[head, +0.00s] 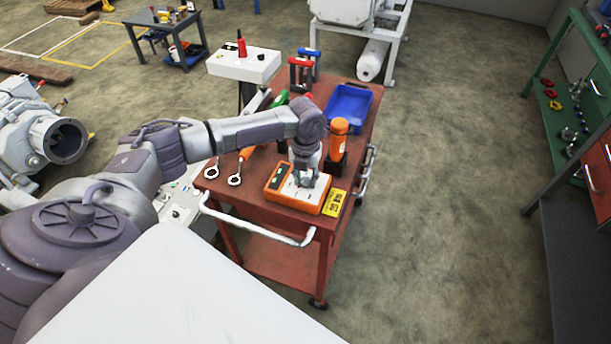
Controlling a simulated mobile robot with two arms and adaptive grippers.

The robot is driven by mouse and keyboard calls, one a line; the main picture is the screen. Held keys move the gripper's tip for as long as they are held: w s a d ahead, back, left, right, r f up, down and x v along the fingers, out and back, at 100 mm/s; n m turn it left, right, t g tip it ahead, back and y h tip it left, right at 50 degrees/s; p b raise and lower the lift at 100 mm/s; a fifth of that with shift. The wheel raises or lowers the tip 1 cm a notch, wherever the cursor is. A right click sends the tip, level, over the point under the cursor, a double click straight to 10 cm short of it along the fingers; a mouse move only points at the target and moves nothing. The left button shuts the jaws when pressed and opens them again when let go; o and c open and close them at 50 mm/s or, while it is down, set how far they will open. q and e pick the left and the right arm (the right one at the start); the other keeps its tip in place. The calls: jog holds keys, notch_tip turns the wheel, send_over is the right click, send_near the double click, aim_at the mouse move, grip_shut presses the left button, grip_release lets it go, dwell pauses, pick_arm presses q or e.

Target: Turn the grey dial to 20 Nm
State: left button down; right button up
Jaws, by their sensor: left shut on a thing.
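An orange box with a pale top plate (280,181) sits at the near end of the red trolley (230,197). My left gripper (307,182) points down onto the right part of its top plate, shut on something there. The grey dial is hidden beneath the fingers, so its setting cannot be read. A yellow label (334,203) with dark print is at the right side of the box. My right gripper is not in view.
Two orange-handled wrenches (236,179) lie left of the box. An orange tool (338,136) stands upright behind it, near a blue bin (350,105). A silver handle (258,233) runs along the trolley's near edge. Open floor (450,200) lies to the right.

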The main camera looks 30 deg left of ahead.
aim_at(305, 180)
pick_arm(q)
jog(key=m, duration=0.4)
jog(key=shift+m, duration=0.4)
dwell(0.4)
jog(key=c, duration=0.8)
grip_release()
notch_tip(305, 180, up, 12)
